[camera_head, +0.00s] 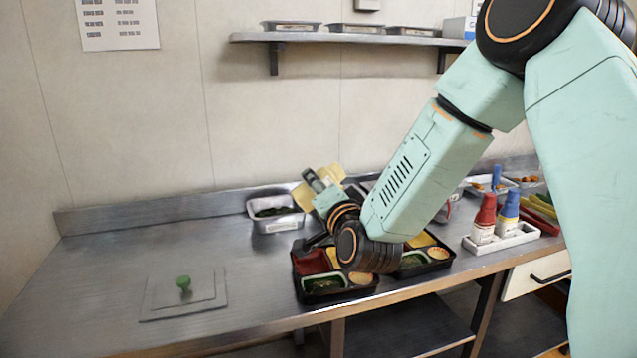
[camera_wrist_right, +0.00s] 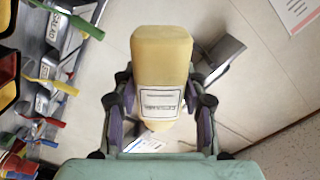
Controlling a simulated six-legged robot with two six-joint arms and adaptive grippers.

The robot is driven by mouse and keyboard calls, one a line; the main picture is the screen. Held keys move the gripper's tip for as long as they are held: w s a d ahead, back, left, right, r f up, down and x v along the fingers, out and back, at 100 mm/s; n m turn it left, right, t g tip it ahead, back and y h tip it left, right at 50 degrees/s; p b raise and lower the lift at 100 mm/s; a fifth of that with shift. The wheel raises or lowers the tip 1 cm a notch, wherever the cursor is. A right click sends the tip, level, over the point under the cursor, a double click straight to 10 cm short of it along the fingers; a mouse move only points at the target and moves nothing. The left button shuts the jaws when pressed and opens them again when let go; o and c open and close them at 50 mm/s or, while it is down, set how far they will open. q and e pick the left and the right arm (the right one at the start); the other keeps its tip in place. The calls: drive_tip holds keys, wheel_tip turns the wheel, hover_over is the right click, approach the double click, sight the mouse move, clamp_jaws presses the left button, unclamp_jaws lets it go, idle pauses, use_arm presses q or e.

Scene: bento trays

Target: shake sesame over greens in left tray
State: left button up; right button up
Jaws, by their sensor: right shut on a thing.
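My right gripper (camera_head: 316,182) is shut on the pale yellow sesame shaker (camera_head: 332,173). In the wrist view the labelled shaker (camera_wrist_right: 162,58) sits between both fingers (camera_wrist_right: 160,104). In the head view the gripper and shaker appear above and behind the left tray (camera_head: 340,298), a black bento tray at the front of the counter. Dark greens (camera_head: 322,285) lie in a green compartment at its front left, beside a small tan cup (camera_head: 360,278). My forearm covers much of the tray's right and back. I cannot tell whether sesame lies on the greens. My left gripper is not in view.
A second bento tray (camera_head: 440,263) stands to the right, partly behind my arm. Red and blue bottles (camera_head: 484,218) stand in a white holder farther right. A steel pan (camera_head: 277,222) is at the back. A board with a green knob (camera_head: 184,284) lies left, with clear counter around it.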

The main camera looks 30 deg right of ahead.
drive_tip(key=n+p, duration=0.1)
drive_tip(key=n, duration=0.1)
drive_tip(key=n+p, duration=0.2)
drive_tip(key=shift+r, duration=0.4)
drive_tip(key=n+p, duration=0.1)
drive_tip(key=n, duration=0.1)
drive_tip(key=n+p, duration=0.2)
drive_tip(key=n, duration=0.1)
drive_tip(key=shift+r, duration=0.35)
drive_tip(key=shift+n+p, duration=0.7)
drive_tip(key=shift+n, duration=0.1)
drive_tip(key=shift+f, duration=0.15)
